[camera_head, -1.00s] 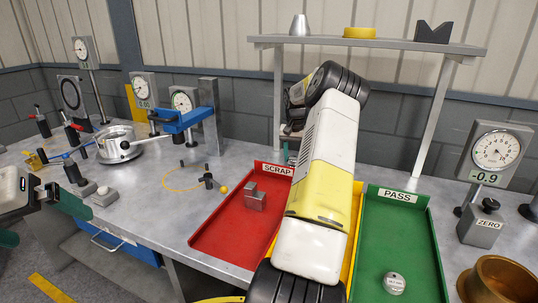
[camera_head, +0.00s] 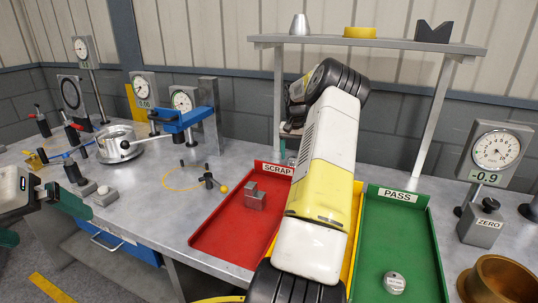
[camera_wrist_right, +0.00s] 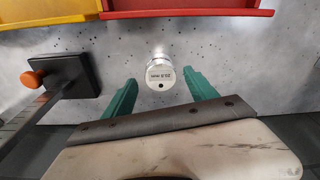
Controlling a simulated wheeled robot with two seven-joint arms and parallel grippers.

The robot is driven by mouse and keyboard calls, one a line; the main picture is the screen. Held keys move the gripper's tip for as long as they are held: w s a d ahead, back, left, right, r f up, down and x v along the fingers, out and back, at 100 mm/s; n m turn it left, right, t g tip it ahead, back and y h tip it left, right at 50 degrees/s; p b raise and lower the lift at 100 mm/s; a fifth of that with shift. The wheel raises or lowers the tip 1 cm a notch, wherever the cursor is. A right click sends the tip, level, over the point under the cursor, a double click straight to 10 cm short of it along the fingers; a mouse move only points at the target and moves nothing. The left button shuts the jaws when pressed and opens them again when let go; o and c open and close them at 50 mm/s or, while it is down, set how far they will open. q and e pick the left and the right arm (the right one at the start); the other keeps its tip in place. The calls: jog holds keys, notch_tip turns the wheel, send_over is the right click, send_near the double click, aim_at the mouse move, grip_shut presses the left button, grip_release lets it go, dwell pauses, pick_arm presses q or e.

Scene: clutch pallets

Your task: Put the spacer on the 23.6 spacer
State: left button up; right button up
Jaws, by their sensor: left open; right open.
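A round silver spacer (camera_wrist_right: 160,73) with a small label stands on the grey bench in the right wrist view. I cannot read the label surely. My open right gripper (camera_wrist_right: 160,90) has its green fingers on either side of the line to it, with the spacer just beyond the tips and not gripped. In the head view my own arm mostly hides this gripper. Another round silver labelled piece (camera_head: 394,282) lies in the green PASS tray (camera_head: 425,245). My left gripper (camera_head: 42,222) is open and empty at the left edge of the bench.
The red SCRAP tray (camera_head: 222,243) holds grey metal blocks (camera_head: 255,197). A yellow tray (camera_wrist_right: 45,12) borders it. A black block with an orange knob (camera_wrist_right: 33,79) stands left of the spacer. Dial gauges, a shelf (camera_head: 370,42) and a brass bowl (camera_head: 497,281) surround the area.

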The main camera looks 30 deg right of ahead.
aim_at(293, 161)
notch_tip(293, 161, up, 11)
jog(key=s, duration=0.1)
jog(key=shift+a+f, duration=0.15)
jog(key=shift+a, duration=0.3)
jog(key=shift+s, duration=0.1)
